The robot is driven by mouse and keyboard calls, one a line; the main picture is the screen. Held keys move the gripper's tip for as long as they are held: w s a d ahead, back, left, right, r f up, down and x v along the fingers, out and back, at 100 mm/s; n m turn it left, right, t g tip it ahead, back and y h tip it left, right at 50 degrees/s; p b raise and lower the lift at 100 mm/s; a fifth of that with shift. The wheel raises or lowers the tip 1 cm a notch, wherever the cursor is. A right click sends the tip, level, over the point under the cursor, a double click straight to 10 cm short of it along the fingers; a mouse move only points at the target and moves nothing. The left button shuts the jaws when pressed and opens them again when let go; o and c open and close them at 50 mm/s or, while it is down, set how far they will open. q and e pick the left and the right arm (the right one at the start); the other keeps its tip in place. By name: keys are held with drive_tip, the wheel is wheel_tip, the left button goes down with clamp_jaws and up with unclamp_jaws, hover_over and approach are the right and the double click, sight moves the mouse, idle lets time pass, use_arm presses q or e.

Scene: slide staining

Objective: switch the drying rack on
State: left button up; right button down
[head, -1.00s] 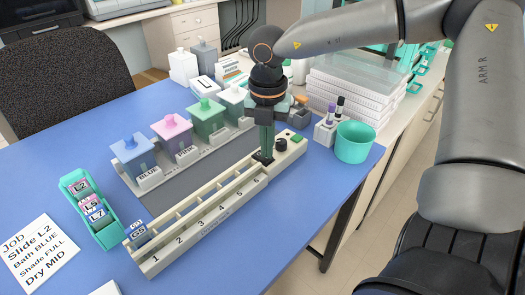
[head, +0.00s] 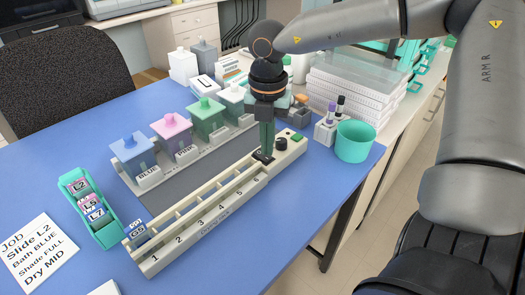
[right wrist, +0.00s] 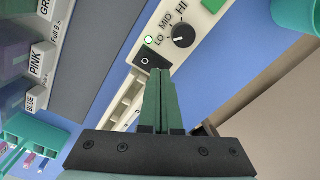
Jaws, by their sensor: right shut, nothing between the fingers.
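The drying rack (head: 200,232) is a long cream unit with numbered slots on the blue table. At its far end are a black rocker switch (right wrist: 148,58), a small pale-green round light (right wrist: 149,40), a black knob (right wrist: 183,35) marked LO, MID and HI, and a green block (head: 297,138). My right gripper (head: 264,156) points down with its green fingers shut and empty. Its fingertips (right wrist: 158,72) are at the edge of the switch and hide part of it in the head view. I cannot tell whether they touch it. My left gripper is not in view.
Blue, pink, green and white staining baths (head: 133,157) stand left of the rack. A teal slide holder (head: 104,233) and a job card (head: 38,250) lie at the left. A teal cup (head: 354,141) and a small vial block (head: 326,133) stand right of the gripper.

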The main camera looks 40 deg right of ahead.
sight(267, 159)
drive_tip(key=shift+r+p, duration=1.25)
drive_tip(key=shift+r, duration=1.6)
drive_tip(key=shift+f, duration=0.1)
